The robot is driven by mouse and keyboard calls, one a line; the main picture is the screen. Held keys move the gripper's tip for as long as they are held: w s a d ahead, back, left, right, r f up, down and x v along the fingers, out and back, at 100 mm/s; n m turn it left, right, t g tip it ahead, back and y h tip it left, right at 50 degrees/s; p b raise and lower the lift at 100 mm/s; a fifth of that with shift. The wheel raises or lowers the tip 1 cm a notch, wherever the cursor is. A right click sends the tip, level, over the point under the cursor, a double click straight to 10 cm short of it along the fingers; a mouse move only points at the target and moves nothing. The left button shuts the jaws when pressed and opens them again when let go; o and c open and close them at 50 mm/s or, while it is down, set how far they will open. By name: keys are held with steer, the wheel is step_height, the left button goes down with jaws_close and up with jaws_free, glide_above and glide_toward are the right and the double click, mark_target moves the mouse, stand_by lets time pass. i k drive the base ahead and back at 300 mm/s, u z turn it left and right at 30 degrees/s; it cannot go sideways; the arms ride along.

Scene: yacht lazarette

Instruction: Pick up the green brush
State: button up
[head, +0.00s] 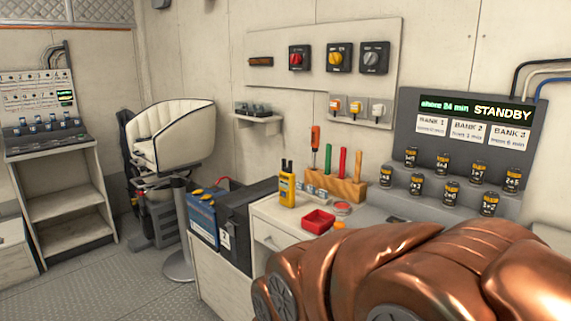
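A thin green upright handle (342,160), which looks like the green brush, stands in a wooden block (345,188) on the counter by the wall. Its lower end is hidden in the block, and I cannot see any bristles. My copper-coloured arm fills the lower right in front of the counter. My gripper is not visible in the head view.
On the counter (268,222) are a yellow meter (287,187), a red tray (318,221) and a round red-topped item (342,208). Several labelled battery cells stand on a grey rack (410,208) at right. A dark case (250,222) stands left. Open floor (135,275) lies at lower left.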

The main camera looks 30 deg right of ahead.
mark_target(328, 148)
steer(key=i, duration=0.85)
steer(key=z, duration=0.3)
